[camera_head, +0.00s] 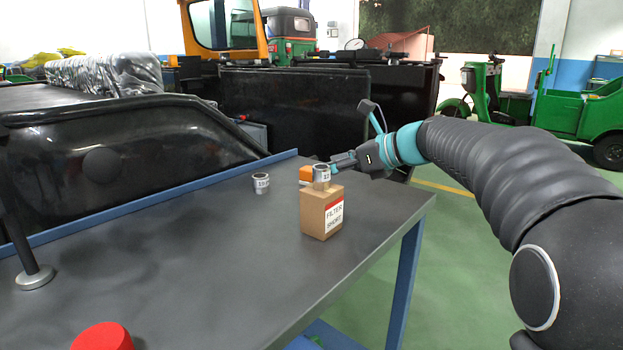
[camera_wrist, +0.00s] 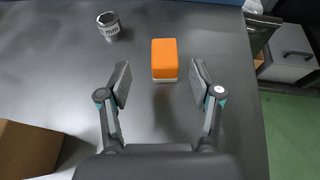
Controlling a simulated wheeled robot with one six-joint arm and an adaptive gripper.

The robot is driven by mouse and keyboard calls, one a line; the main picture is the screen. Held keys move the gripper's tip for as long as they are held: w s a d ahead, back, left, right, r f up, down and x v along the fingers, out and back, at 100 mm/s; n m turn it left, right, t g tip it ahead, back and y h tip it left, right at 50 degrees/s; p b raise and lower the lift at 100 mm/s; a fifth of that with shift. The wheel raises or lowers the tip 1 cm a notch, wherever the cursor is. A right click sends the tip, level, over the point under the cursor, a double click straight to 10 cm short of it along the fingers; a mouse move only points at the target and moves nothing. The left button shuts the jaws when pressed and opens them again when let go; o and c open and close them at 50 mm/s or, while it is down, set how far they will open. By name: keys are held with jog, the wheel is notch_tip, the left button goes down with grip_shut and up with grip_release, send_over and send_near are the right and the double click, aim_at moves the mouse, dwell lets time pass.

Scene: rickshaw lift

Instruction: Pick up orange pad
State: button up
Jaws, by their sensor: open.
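The orange pad (camera_wrist: 164,56) is a small block with an orange top and a pale lower edge, lying on the grey table. My gripper (camera_wrist: 160,84) is open and empty in the wrist view. Its two fingers point toward the pad, one on either side of its line, with the pad just beyond the fingertips.
Another socket (camera_head: 261,183) stands on the table (camera_head: 190,255), left of the pad. A red round object (camera_head: 102,336) is at the near edge. The table's right edge is close.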

jog(key=shift+b+x, duration=0.35)
jog(key=shift+x, duration=2.8)
jog(key=shift+w+d+f, duration=0.15)
jog(key=shift+d+f, duration=0.05)
jog(key=shift+d, duration=0.05)
grip_shut()
